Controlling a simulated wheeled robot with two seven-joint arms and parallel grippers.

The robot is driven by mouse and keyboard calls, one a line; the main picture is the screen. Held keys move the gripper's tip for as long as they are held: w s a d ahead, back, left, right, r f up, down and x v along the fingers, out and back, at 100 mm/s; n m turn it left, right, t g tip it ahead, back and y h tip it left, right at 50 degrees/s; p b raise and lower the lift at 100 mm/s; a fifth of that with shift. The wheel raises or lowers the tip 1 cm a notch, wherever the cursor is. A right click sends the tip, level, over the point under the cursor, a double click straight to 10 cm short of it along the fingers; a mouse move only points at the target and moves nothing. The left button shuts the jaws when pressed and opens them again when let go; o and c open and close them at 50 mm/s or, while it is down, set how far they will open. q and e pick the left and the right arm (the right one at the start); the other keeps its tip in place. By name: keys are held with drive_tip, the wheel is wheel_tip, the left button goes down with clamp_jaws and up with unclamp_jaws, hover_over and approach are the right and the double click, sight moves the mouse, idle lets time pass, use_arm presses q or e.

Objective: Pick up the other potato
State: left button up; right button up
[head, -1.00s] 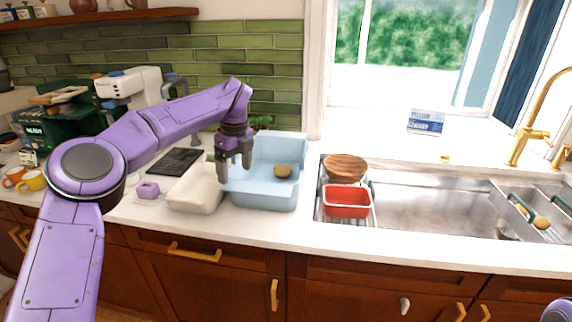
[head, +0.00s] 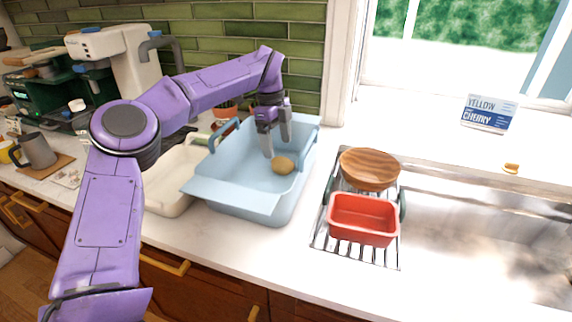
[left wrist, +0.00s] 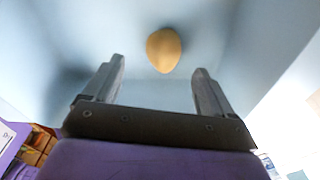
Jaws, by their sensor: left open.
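A brown potato (head: 283,165) lies inside the light blue bin (head: 240,197) on the counter. My left gripper (head: 274,146) is over the bin, pointing down, just above and slightly left of the potato in the head view. Its fingers are apart with nothing between them. In the left wrist view the potato (left wrist: 164,49) lies on the blue floor beyond the fingertips of the left gripper (left wrist: 158,72), roughly centred between them and apart from them. My right gripper is not in view.
A white tub (head: 168,184) stands left of the bin. A drying rack (head: 335,247) right of it holds a wooden bowl (head: 370,169) and a red dish (head: 362,220). The metal sink (head: 490,235) is at the right. The bin's walls surround the potato.

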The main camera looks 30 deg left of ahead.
sight(281, 158)
use_arm(q)
drive_tip(key=f, duration=0.2)
drive_tip(key=f+p, duration=0.1)
drive_tip(key=f, duration=0.1)
drive_tip(key=d+f, duration=0.1)
drive_tip(key=f, duration=0.1)
drive_tip(key=shift+w+f, duration=0.3)
drive_tip(key=shift+w, duration=0.05)
drive_tip(key=shift+s+f, duration=0.1)
drive_tip(key=shift+f, duration=0.15)
drive_tip(key=c, duration=1.2)
